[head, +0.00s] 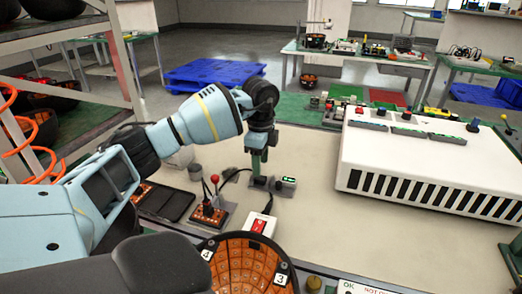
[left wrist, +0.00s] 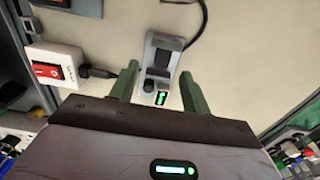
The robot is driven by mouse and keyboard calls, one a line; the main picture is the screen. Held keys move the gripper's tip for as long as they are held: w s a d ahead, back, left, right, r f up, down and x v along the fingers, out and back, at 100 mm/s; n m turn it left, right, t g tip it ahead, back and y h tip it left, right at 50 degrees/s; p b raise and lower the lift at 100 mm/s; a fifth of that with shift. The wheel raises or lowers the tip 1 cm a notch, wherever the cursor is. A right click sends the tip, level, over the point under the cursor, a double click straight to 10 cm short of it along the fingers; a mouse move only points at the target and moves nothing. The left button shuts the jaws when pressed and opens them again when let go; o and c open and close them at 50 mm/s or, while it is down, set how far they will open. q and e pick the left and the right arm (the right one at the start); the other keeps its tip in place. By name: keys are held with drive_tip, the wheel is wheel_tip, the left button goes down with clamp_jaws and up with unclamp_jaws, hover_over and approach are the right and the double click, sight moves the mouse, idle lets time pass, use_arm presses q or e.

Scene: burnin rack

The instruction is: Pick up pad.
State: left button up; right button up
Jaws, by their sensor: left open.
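My left gripper (head: 257,165) points down, open, over a small grey device on the pale bench. In the left wrist view the two green fingers (left wrist: 160,68) stand apart, with nothing held between them. The grey device (left wrist: 160,55) shows between and beyond the fingertips, with dark knobs, a small green-lit display and a black cable. Its lit end (head: 289,181) shows just right of the gripper in the head view. The pictures do not settle which is the pad. My right gripper is out of view.
A white box with a red switch (head: 262,224) and an orange board with a red-knobbed lever (head: 209,214) stand close by. A large white vented unit (head: 430,160) fills the right. A round orange-celled tray (head: 243,262) is in front. Bare bench lies right of the gripper.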

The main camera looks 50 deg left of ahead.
sight(262, 178)
use_arm(q)
drive_tip(key=shift+w+f, duration=0.15)
drive_tip(key=shift+f, duration=1.15)
drive_tip(key=shift+w+f, duration=0.1)
drive_tip(key=shift+f, duration=1.15)
drive_tip(key=shift+c, duration=0.5)
clamp_jaws()
